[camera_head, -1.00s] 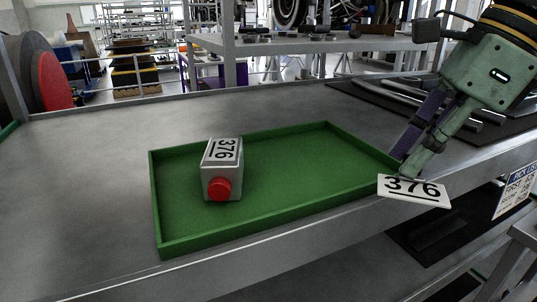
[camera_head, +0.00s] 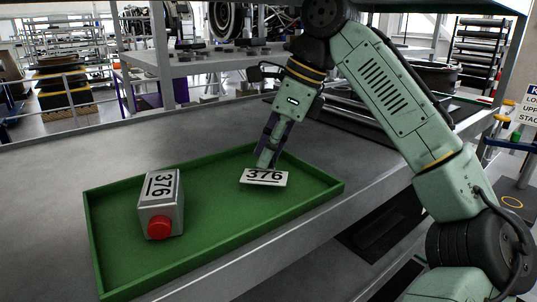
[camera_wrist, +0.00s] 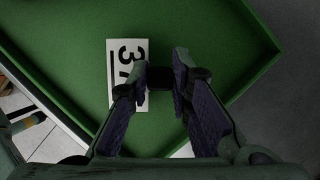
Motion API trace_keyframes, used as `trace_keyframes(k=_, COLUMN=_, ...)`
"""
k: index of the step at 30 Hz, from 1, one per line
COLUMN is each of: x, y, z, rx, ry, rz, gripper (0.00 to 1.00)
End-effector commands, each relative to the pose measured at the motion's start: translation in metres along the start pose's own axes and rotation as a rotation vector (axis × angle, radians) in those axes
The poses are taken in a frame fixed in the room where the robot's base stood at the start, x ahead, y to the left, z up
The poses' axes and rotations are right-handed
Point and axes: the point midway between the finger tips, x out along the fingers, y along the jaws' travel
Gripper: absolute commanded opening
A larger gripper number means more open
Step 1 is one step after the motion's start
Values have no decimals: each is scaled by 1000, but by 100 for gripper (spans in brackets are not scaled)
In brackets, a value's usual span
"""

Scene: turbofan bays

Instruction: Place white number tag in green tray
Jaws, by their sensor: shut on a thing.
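The white number tag (camera_head: 264,177) reads 376 in black. My gripper (camera_head: 265,163) is shut on its upper edge and holds it over the right half of the green tray (camera_head: 215,246). In the wrist view the tag (camera_wrist: 115,62) is at the fingers' left, partly hidden by the left finger of my gripper (camera_wrist: 160,82), with the green tray floor (camera_wrist: 60,35) behind it. I cannot tell how high the tag is above the floor, or whether it touches it.
A grey box with a red button (camera_head: 161,205) and its own 376 label stands in the left half of the tray. The tray lies on a grey table (camera_head: 50,170). The tray floor between box and tag is clear.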

Motion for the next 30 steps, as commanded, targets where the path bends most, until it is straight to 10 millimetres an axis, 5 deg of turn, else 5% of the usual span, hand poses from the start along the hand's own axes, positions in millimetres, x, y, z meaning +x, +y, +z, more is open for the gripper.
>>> trace_keyframes(k=17, x=21, y=0, z=-9, rx=-1, ry=-1, rz=-2, gripper=0)
trace_keyframes(k=18, x=20, y=0, z=-9, rx=0, ry=-1, rz=-2, gripper=20)
trace_keyframes(k=30, x=20, y=0, z=-8, rx=0, ry=-1, rz=-2, gripper=39)
